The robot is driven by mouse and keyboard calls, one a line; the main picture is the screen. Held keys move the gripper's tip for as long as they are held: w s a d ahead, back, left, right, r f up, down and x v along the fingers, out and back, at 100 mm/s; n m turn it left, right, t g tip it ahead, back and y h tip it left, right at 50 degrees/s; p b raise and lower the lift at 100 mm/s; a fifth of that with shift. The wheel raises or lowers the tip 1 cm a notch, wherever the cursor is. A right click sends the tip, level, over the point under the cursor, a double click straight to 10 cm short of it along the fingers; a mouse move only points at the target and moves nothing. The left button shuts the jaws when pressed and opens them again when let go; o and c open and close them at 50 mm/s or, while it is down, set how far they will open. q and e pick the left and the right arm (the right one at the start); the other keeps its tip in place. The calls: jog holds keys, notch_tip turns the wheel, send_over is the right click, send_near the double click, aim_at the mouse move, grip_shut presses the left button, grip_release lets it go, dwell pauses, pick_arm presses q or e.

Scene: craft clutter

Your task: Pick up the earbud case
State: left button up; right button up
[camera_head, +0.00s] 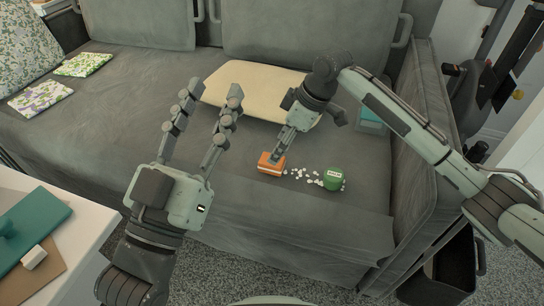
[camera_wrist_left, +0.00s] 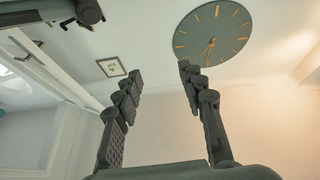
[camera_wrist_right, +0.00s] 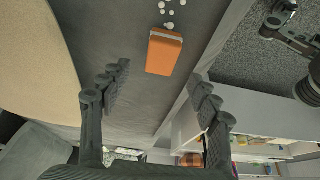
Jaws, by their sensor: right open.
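An orange case (camera_head: 270,168) with a pale band, which I take to be the earbud case, lies on the grey sofa seat. My right gripper (camera_head: 278,154) points down at it, with the fingertips close to it or overlapping it in the head view. In the right wrist view the case (camera_wrist_right: 165,54) shows beyond the spread fingers of my right gripper (camera_wrist_right: 159,74), nothing held between them. I cannot tell whether they touch it. My left gripper (camera_head: 211,88) is raised, open and empty; its spread fingers show in the left wrist view (camera_wrist_left: 160,68).
A green tub (camera_head: 333,180) stands right of the case, with several small white pieces (camera_head: 300,173) scattered between them. A cream cushion (camera_head: 250,88) lies behind. A teal box (camera_head: 371,117) stands near the sofa's right arm. A white table (camera_head: 85,225) is at left.

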jog(key=b+x, duration=0.1)
jog(key=x, duration=0.5)
jog(key=shift+s+f+b, duration=0.1)
jog(key=shift+f+b, duration=0.2)
pick_arm(q)
jog(key=s+r+t, duration=0.1)
jog(key=s+a+r+t, duration=0.1)
jog(key=r+t, duration=0.1)
jog(key=shift+a+r+h, duration=0.15)
jog(key=shift+a+h, duration=0.05)
jog(key=shift+h, duration=0.1)
pick_arm(e)
jog(key=shift+d, duration=0.1)
jog(key=shift+c, duration=0.2)
jog(key=c, duration=1.2)
